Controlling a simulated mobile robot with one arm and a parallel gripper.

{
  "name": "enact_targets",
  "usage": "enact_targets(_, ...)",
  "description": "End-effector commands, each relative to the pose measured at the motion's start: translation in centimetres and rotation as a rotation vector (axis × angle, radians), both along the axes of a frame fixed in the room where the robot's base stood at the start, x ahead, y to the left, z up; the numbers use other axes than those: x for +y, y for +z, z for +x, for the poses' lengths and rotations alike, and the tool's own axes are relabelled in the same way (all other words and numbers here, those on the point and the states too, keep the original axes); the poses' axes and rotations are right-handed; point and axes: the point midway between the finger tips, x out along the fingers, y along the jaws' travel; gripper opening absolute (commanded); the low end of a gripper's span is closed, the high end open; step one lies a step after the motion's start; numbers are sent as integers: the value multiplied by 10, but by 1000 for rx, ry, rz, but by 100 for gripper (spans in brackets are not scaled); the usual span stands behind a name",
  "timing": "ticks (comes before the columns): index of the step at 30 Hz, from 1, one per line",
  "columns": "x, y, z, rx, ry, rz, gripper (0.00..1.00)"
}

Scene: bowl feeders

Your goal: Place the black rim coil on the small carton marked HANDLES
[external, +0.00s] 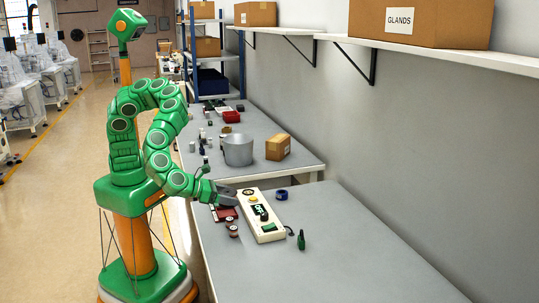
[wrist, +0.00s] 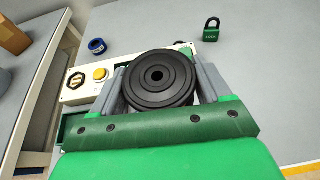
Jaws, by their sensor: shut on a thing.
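The black rim coil (wrist: 158,80) is a round, ridged black disc with a centre hole. It sits between the two grey fingers of my gripper (wrist: 160,85), which is shut on it. In the external view my gripper (external: 229,193) is low over the near table, beside the white control box. The coil cannot be told apart from the dark fingers there. A small brown carton (external: 278,147) stands on the farther table, beyond my gripper; its label is too small to read. A brown carton (wrist: 13,37) also shows at the upper left of the wrist view.
The white control box (external: 267,224) lies under and beside my gripper. A blue ring (external: 281,195) and a green padlock (wrist: 211,31) are nearby. A grey bucket (external: 238,151) stands left of the small carton. A shelf (external: 440,52) runs along the wall. The near table's right part is clear.

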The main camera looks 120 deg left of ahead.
Motion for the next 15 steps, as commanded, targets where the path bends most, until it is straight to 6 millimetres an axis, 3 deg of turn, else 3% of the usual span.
enact_targets(1, 16, 4, 3, -2, 25, 0, 42)
enact_targets(15, 142, 32, 14, -6, 220, 3, 42)
